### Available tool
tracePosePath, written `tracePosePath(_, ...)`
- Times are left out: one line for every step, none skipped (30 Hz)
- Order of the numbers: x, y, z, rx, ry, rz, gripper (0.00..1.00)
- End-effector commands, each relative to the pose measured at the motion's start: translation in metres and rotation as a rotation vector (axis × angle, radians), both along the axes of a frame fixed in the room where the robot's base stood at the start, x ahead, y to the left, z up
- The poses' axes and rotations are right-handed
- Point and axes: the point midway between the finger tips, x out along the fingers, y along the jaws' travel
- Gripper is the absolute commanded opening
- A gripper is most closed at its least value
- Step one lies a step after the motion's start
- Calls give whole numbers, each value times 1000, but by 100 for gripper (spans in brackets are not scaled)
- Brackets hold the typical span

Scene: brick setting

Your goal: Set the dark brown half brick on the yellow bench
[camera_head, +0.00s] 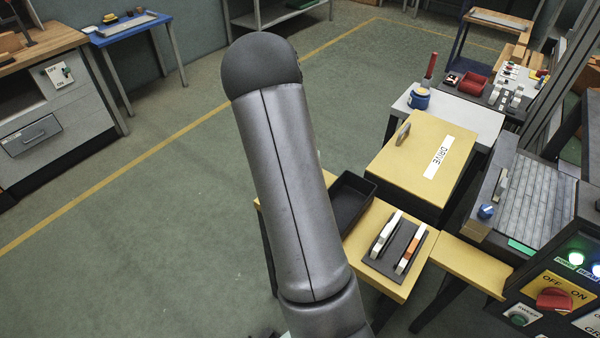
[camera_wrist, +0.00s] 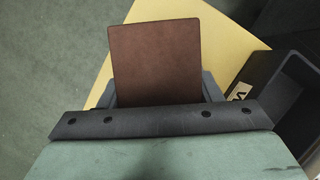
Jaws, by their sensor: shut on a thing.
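The dark brown half brick (camera_wrist: 155,60) stands out of my gripper (camera_wrist: 157,88) in the wrist view, with a dark finger at each side. My gripper is shut on it. Behind the brick lies the yellow bench (camera_wrist: 238,38); whether brick and bench touch cannot be told. In the head view the yellow bench (camera_head: 391,288) stands at lower centre right, partly hidden by my arm. My gripper and the brick are hidden behind my arm there.
A black open tray (camera_head: 350,200) and a dark rack (camera_head: 391,257) with white and orange pieces stand on the bench. The tray's wall (camera_wrist: 262,85) shows right of the brick in the wrist view. A yellow box marked DRIVE (camera_head: 415,150) stands behind. Floor is clear leftward.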

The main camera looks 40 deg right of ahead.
Motion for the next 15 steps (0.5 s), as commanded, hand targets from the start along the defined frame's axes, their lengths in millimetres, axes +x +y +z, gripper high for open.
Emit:
tracePosePath(1,-1,-2,-2,-2,-1,15)
tracePosePath(1,-1,-3,-1,-3,-1,15)
tracePosePath(1,0,-2,-2,-4,-1,15)
tracePosePath(1,0,-2,-2,-4,0,15)
tracePosePath(1,0,-2,-2,-4,0,15)
tracePosePath(1,0,-2,-2,-4,0,15)
tracePosePath(1,0,-2,-2,-4,0,15)
tracePosePath(1,0,-2,-2,-4,0,15)
tracePosePath(1,0,-2,-2,-4,0,15)
tracePosePath(1,0,-3,-2,-4,0,15)
tracePosePath(1,0,-4,-3,-3,0,15)
tracePosePath(1,0,-5,-3,-3,1,15)
tracePosePath(0,0,-5,-2,-1,1,66)
tracePosePath(0,0,-5,-2,-1,1,75)
tracePosePath(0,0,-5,-2,-1,1,80)
